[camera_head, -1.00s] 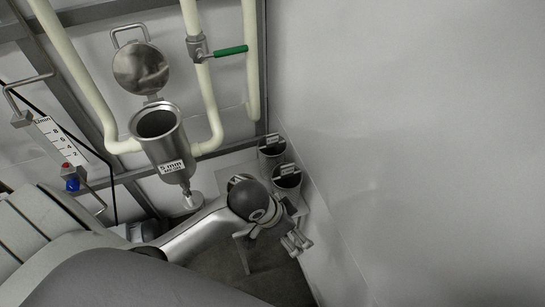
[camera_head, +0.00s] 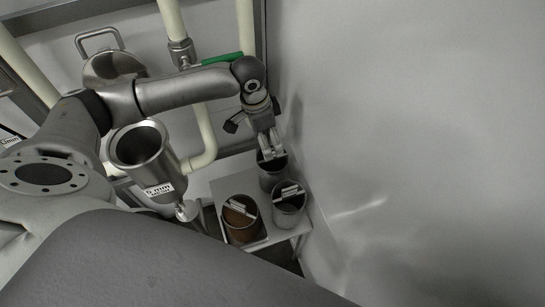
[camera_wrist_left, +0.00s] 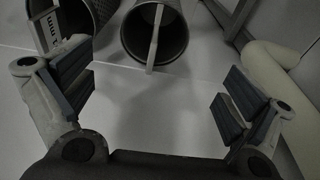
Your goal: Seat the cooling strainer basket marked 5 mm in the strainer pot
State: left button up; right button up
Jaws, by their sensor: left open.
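The strainer pot (camera_head: 142,160) stands open at the left in the head view, with its round lid (camera_head: 112,66) swung up behind it. Its white label reads 5 mm. Three strainer baskets with tagged handle bars stand on a small white stand: a back basket (camera_head: 270,179), a right front basket (camera_head: 289,215) and a brownish left front basket (camera_head: 241,230). I cannot read their tags in the head view. My left gripper (camera_head: 271,154) is at the back basket's rim. In the left wrist view the gripper (camera_wrist_left: 155,90) is open and empty, two perforated baskets ahead; the left one's tag (camera_wrist_left: 47,30) partly shows "mm".
Cream pipes (camera_head: 205,135) and a valve with a green handle (camera_head: 222,59) run behind my left arm. A plain wall (camera_head: 420,150) closes off the right side, close to the baskets. The stand (camera_head: 234,185) has a little bare top near its left side.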

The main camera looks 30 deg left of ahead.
pick_arm(q)
send_over(275, 157)
jog(key=s+a, duration=0.1)
notch_tip(275, 157, down, 4)
jog(key=shift+a+f, duration=0.1)
jog(key=shift+f, duration=0.3)
jog(key=f, duration=0.2)
jog(key=w+d+f, duration=0.1)
jog(key=f, duration=0.1)
jog(key=shift+w+f, duration=0.1)
jog(key=shift+f, duration=0.2)
jog(key=shift+a+f, duration=0.1)
jog(key=c, duration=1.2)
jog(key=shift+c, duration=1.1)
pick_arm(e)
jog(key=shift+g, duration=0.3)
jog(key=s+d, duration=0.1)
jog(key=s, duration=0.1)
jog(key=s+d, duration=0.1)
jog(key=s, duration=0.1)
jog(key=shift+d+f, duration=0.15)
